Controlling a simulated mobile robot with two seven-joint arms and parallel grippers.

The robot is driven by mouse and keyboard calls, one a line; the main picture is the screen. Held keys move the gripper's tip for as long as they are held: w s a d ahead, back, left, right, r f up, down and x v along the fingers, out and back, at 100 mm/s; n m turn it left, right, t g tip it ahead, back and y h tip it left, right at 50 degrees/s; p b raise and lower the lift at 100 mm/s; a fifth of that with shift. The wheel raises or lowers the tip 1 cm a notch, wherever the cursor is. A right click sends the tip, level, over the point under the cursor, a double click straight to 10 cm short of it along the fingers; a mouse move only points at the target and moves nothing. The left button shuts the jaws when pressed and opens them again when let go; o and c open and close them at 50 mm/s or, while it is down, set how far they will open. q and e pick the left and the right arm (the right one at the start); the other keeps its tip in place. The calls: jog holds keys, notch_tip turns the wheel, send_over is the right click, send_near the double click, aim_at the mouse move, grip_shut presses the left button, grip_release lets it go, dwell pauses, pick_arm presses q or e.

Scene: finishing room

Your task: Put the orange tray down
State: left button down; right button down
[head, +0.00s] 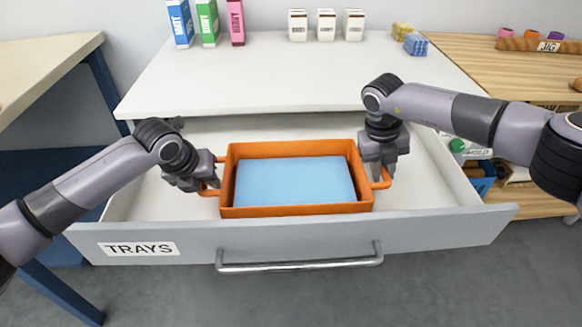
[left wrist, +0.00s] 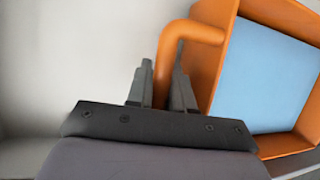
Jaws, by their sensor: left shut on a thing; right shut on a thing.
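The orange tray (head: 296,211) with a light blue inside or block (head: 294,180) is in or just over the open drawer (head: 440,185) labelled TRAYS. I cannot tell whether it touches the drawer floor. My left gripper (head: 209,188) is shut on the tray's left handle; in the left wrist view the orange handle (left wrist: 178,40) passes between the fingers (left wrist: 160,85). My right gripper (head: 380,177) is shut on the tray's right handle (head: 386,178); its fingers partly hide it. The tray looks level in the head view.
The drawer's front wall with a metal handle (head: 300,266) is nearest. A white worktop (head: 290,80) behind holds cartons (head: 208,22), white boxes (head: 326,25) and sponge-like blocks (head: 416,44). Free drawer floor lies on both sides of the tray.

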pick_arm(q)
jog(key=shift+a+f+b, duration=0.1)
jog(key=shift+f+b, duration=0.25)
jog(key=shift+f, duration=0.1)
pick_arm(e)
jog(key=shift+d+f, duration=0.1)
jog(key=shift+f, duration=0.35)
pick_arm(q)
jog(key=c, duration=1)
grip_release()
pick_arm(e)
jog(key=c, duration=1)
grip_release()
pick_arm(q)
jog(key=shift+r, duration=0.25)
pick_arm(e)
jog(key=shift+a+r, duration=0.2)
jog(key=shift+r, duration=0.1)
pick_arm(q)
jog(key=v, duration=1.1)
jog(key=shift+s+r, duration=0.15)
jog(key=shift+r, duration=0.1)
pick_arm(e)
jog(key=v, duration=1.1)
jog(key=shift+r, duration=0.25)
